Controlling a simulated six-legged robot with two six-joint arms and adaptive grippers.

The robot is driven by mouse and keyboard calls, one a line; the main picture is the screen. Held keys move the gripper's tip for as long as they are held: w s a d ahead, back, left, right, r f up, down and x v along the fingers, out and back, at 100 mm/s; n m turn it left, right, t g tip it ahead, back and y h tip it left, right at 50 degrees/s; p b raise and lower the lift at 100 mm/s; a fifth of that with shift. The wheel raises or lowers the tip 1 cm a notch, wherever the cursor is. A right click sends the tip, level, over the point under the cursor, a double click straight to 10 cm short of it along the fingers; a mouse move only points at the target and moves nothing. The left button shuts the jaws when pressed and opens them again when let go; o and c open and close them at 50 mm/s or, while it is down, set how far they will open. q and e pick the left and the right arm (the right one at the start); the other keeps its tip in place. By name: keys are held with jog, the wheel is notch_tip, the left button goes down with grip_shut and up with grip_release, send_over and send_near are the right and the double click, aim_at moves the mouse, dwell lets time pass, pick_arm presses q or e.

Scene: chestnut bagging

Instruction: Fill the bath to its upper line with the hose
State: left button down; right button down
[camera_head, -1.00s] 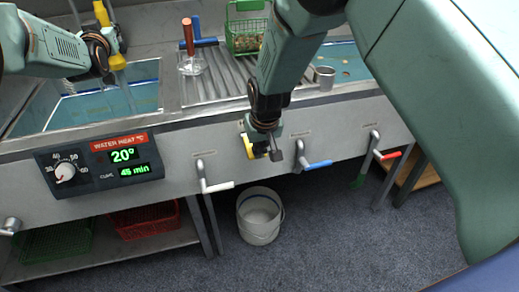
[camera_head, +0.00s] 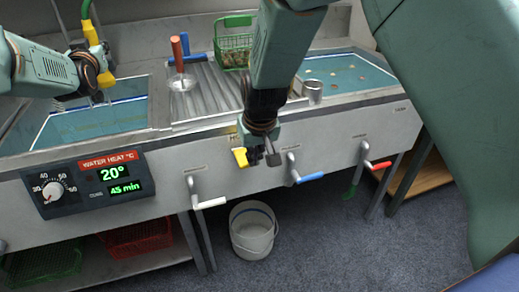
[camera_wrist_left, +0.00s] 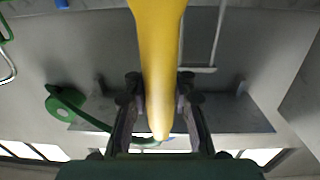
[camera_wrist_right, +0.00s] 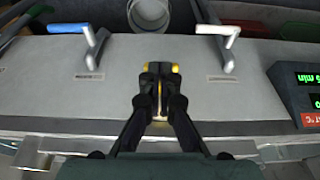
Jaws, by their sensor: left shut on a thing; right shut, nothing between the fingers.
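The left bath (camera_head: 90,143) holds blue water, with pale lines along its inner walls. I cannot tell which line the water reaches. My left gripper (camera_head: 97,82) is above this bath, shut on the yellow hose nozzle (camera_head: 103,91), which points down at the water. A faint streak below the nozzle may be a stream. In the left wrist view the yellow nozzle (camera_wrist_left: 158,70) sits between the fingers. My right gripper (camera_head: 258,157) is shut and empty in front of the panel, between the white-handled valve (camera_head: 208,203) and the blue-handled valve (camera_head: 308,177).
A heater box (camera_head: 95,183) reads 20° and 45 min. A red-handled valve (camera_head: 378,165) is further right. A bucket (camera_head: 252,232) stands on the floor below. A second bath (camera_head: 400,88) is at right.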

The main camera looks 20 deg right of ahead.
jog(key=s+r, duration=0.4)
jog(key=r, duration=0.1)
jog(key=shift+s+r, duration=0.25)
jog(key=shift+r, duration=0.15)
dwell(0.9)
